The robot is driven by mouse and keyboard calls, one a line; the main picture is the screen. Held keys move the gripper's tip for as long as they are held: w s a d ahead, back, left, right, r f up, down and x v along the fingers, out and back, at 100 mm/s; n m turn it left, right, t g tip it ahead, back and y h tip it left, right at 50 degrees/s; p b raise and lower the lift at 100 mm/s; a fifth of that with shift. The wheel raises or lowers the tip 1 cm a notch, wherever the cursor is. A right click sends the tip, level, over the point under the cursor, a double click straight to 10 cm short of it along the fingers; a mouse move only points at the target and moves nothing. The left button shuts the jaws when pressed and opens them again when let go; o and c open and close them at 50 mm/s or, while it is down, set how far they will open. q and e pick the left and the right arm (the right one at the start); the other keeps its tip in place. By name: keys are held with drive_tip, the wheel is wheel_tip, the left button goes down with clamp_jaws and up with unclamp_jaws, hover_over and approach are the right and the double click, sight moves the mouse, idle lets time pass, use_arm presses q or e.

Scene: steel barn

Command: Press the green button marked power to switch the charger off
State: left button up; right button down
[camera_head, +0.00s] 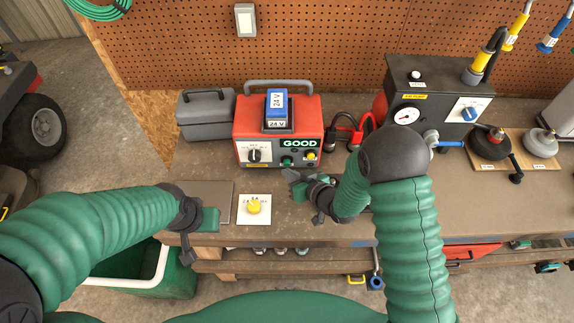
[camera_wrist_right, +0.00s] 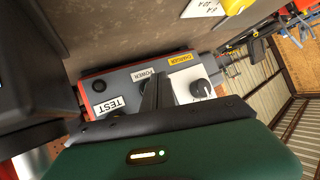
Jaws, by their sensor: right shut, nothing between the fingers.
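The red charger (camera_head: 277,112) stands on the bench with a blue 24 V battery (camera_head: 277,104) on top and a lit green GOOD display (camera_head: 300,143). Its green button (camera_head: 287,161) is on the front, between a dial (camera_head: 254,155) and a yellow part (camera_head: 311,155). In the right wrist view, the POWER label (camera_wrist_right: 145,74) shows; a dark finger hides the area beside it. My right gripper (camera_head: 287,176) is shut and empty, just in front of the green button; I cannot tell whether it touches. My left gripper (camera_head: 188,252) hangs at the bench's front edge, its jaws unclear.
A yellow knob on a white plate (camera_head: 254,219) lies in front of the charger. A grey toolbox (camera_head: 206,112) is left of it; red and black cables (camera_head: 350,132) and a dark machine with a gauge (camera_head: 432,85) are right. The pegboard (camera_head: 330,40) closes the back.

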drive_tip(key=shift+w+a, duration=0.1)
drive_tip(key=shift+w, duration=0.65)
idle(0.5)
drive_tip(key=shift+s, duration=1.2)
drive_tip(key=shift+s, duration=3)
